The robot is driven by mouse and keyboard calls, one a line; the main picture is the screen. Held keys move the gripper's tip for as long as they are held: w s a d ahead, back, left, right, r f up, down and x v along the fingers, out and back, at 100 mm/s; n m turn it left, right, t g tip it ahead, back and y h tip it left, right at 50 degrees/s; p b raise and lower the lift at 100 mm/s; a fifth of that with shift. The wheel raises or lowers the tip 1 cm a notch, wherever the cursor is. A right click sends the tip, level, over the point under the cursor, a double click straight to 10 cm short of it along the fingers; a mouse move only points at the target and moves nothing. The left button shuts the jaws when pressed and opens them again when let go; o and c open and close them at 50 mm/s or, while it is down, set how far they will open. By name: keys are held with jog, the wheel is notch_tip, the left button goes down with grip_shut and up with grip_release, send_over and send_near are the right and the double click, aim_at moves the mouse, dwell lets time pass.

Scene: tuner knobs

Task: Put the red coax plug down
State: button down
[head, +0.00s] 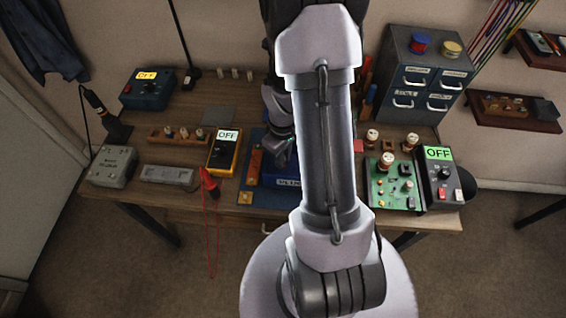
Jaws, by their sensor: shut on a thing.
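My gripper (281,150) points down over the blue tray (257,190) at the middle of the bench, partly hidden by my own arm. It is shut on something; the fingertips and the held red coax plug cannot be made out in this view. The blue tray has a label on its front edge, and much of it is behind my arm.
A yellow meter (224,152) with a red lead (210,183) stands left of the tray. A green circuit board (393,183) and a black box reading OFF (440,180) stand at right. A wooden rack (180,136) and grey boxes are at left.

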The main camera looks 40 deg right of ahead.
jog(key=shift+f, duration=0.95)
jog(key=shift+f+b, duration=0.2)
jog(key=shift+b, duration=0.1)
jog(key=c, duration=1.3)
grip_release()
jog(key=shift+r, duration=0.15)
